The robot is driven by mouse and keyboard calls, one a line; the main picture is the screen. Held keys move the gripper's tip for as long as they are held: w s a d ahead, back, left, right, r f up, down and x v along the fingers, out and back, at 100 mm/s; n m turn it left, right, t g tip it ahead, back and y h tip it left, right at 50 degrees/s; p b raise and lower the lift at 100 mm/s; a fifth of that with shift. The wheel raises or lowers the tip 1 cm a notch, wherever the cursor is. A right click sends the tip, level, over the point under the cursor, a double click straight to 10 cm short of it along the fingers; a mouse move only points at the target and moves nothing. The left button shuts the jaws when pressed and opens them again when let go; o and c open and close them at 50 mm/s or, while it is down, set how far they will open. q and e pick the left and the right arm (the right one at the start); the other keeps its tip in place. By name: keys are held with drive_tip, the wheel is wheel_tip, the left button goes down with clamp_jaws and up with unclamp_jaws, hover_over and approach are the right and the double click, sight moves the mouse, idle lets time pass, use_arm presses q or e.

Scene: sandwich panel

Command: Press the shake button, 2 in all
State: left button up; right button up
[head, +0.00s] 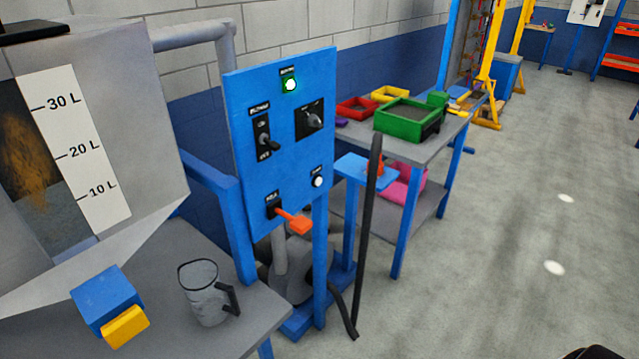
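A blue control panel (283,150) stands upright near the middle of the head view. A small round white button (318,182) sits at its lower right under a small label too small to read surely; it looks like the panel's only push button. A toggle switch (265,138) is at the left and a dark rotary knob (313,120) at the right. An orange-handled lever (292,220) sticks out at the lower left. Neither gripper can be made out, and nothing touches the panel.
A grey tank (130,95) with a litre scale stands at left. A clear jug (203,292) stands on the grey bench (232,325) below. A black upright hose (368,230) rises right of the panel. A table (437,150) with coloured trays is behind. The floor at right is clear.

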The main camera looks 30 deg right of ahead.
clamp_jaws()
drive_tip(key=shift+a, duration=0.15)
idle(1.1)
